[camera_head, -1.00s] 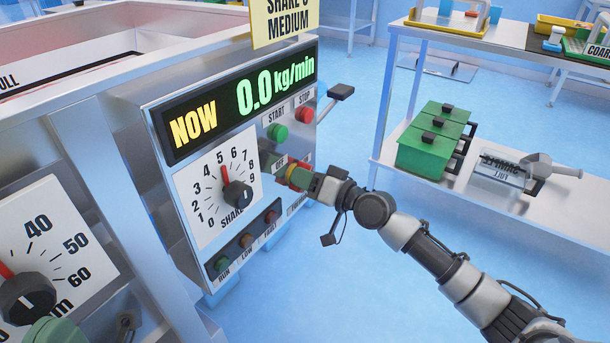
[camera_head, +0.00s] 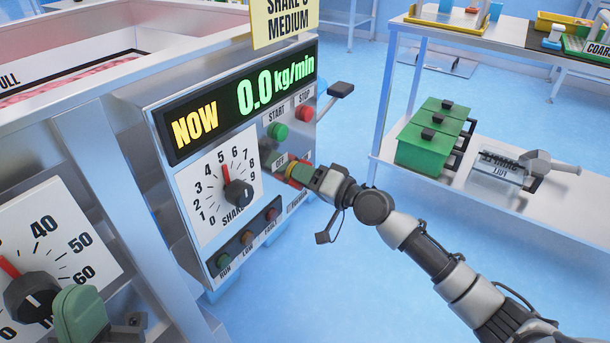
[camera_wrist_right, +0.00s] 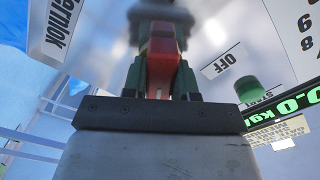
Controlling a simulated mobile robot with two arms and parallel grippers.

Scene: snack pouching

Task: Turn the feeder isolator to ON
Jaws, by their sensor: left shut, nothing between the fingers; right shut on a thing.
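The feeder isolator (camera_head: 290,169), a red and yellow rotary switch, sits on the front of the control panel (camera_head: 215,262), right of the shake dial. An OFF label (camera_head: 279,160) is beside it. My right gripper (camera_head: 299,174) is at the switch, shut on its red handle (camera_wrist_right: 163,45), which shows between the green fingers in the right wrist view. The fingers hide much of the switch, and I cannot tell its exact setting. My left gripper (camera_head: 80,312), green-fingered, is shut and empty at the lower left, by the large dial.
The panel carries a green START button (camera_head: 278,131), a red STOP button (camera_head: 304,112), a shake dial (camera_head: 238,193) and a row of lamps (camera_head: 247,238). The display (camera_head: 240,105) reads 0.0 kg/min. A bench (camera_head: 395,163) with green boxes stands to the right, with clear floor between.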

